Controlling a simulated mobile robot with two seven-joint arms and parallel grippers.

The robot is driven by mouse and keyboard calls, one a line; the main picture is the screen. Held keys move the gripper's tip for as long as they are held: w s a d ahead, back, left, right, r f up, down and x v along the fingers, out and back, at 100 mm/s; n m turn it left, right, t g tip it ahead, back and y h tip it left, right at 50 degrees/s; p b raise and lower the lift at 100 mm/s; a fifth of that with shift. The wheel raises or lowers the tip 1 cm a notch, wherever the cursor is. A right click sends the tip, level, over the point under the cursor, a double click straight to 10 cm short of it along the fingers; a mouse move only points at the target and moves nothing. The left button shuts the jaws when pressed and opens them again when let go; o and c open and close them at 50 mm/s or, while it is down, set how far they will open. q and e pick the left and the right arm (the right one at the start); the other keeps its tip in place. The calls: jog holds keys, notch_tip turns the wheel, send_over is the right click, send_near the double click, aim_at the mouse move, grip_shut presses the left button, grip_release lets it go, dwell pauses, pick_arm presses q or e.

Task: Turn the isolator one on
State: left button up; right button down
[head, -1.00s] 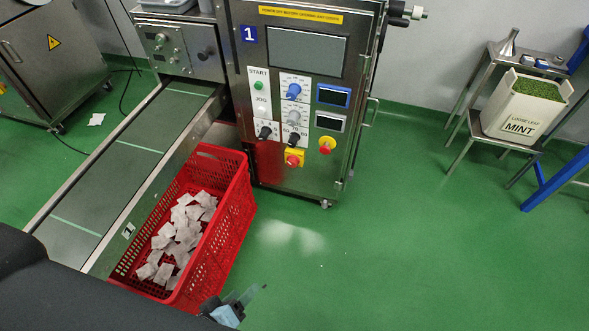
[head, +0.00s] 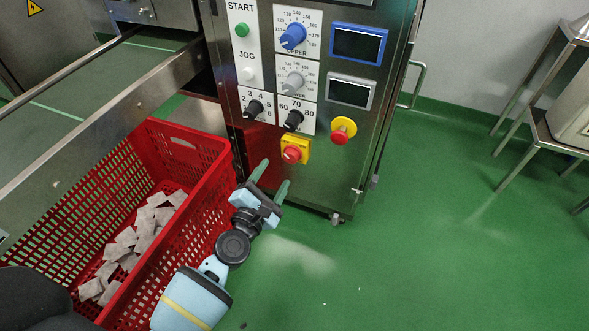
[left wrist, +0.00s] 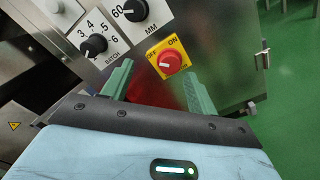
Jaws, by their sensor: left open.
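The isolator is a red rotary knob (head: 292,154) on a yellow plate (head: 303,143), low on the steel machine panel. In the left wrist view the red knob (left wrist: 171,62) sits on its yellow plate (left wrist: 155,52), marked OFF and ON. My left gripper (head: 271,179) is open just below and left of the knob in the head view. In the left wrist view its two green fingers (left wrist: 158,88) are spread, with the knob ahead, between and beyond the tips. The fingers appear apart from the knob. My right gripper is not in view.
A red-and-yellow emergency stop button (head: 343,130) sits up and right of the isolator. Black dials (head: 293,120) are just above it.

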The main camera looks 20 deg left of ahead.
aim_at(289, 159)
pick_arm(q)
jog(key=w+f+b, duration=0.1)
jog(key=w, duration=0.1)
jog(key=w+f+b, duration=0.1)
jog(key=w, duration=0.2)
jog(key=w+f+b, duration=0.1)
jog(key=w, duration=0.2)
jog(key=shift+d+f, duration=0.1)
jog(key=shift+f, duration=0.25)
jog(key=shift+w+b, duration=0.3)
jog(key=shift+w, duration=0.25)
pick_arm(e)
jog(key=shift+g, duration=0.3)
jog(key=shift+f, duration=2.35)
pick_arm(q)
jog(key=shift+c, duration=0.5)
jog(key=c, duration=0.9)
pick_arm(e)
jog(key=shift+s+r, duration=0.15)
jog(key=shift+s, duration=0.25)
